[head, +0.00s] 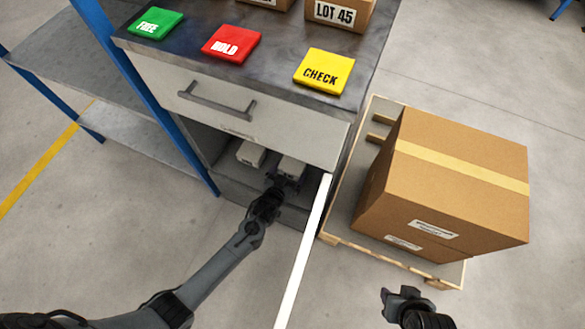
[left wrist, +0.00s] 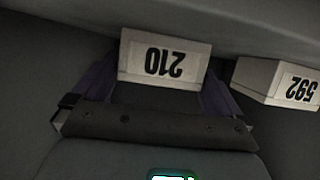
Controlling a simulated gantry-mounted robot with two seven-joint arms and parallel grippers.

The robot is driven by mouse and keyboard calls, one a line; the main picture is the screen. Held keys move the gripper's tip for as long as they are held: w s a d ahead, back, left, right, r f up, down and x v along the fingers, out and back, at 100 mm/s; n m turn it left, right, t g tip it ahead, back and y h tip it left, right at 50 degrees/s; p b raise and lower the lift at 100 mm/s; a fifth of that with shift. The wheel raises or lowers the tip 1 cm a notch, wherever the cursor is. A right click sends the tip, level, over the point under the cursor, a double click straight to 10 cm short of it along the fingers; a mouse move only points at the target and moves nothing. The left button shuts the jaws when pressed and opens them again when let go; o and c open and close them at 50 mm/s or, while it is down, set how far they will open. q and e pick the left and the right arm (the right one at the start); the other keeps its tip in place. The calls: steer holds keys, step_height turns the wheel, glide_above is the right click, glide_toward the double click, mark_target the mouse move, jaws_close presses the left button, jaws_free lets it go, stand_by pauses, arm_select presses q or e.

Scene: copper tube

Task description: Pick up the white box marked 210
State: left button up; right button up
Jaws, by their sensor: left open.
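The white box marked 210 (left wrist: 165,58) stands in the open lower compartment of the grey cabinet, its label upside down in the left wrist view. In the head view it is the right one of two white boxes (head: 292,167). My left gripper (head: 284,183) reaches into the compartment in front of it. It is open, with a finger on either side of the box in the left wrist view (left wrist: 160,82); I cannot tell whether they touch it. My right gripper (head: 402,294) is away at the bottom of the head view, its opening unclear.
A white box marked 592 (left wrist: 282,82) stands beside it, left in the head view (head: 250,154). A closed drawer (head: 270,120) is above the compartment. A thin white panel (head: 306,248) juts out at its right. A large carton (head: 450,190) sits on a pallet (head: 345,238).

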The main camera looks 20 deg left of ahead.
arm_select(q)
steer(key=shift+w, duration=0.1)
steer(key=c, duration=0.9)
steer(key=shift+r, duration=0.1)
